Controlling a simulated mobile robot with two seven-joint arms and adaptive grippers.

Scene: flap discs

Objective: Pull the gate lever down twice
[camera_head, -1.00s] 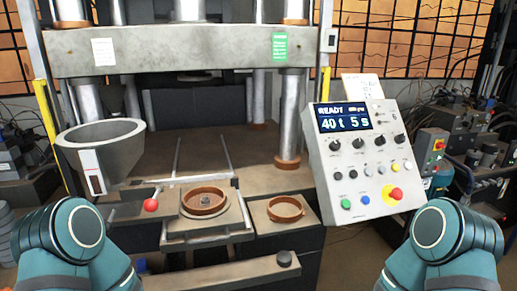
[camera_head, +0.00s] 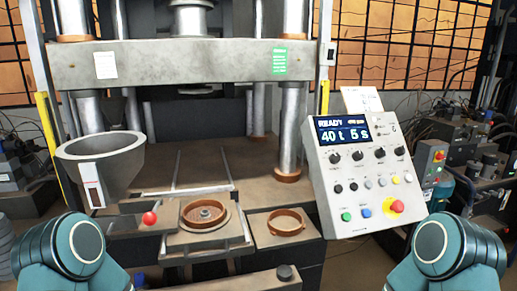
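A red ball knob (camera_head: 150,218), which looks like the gate lever's end, sits at the front left of the press table, below and right of the grey hopper (camera_head: 100,165). The lever's rod is hard to make out. Just right of the knob, a brown ring mould (camera_head: 204,213) sits on a sliding plate. Only the teal links of my two arms show, in the lower left and lower right corners. Both grippers are out of the picture, and nothing of mine touches the knob in view.
A control panel (camera_head: 366,170) reading "READY 40 t 5 s" stands to the right. A second brown ring (camera_head: 286,222) lies on a side plate. Press columns (camera_head: 289,130) and the heavy crossbeam (camera_head: 190,63) frame the table. A black knob (camera_head: 284,272) stands at the front edge.

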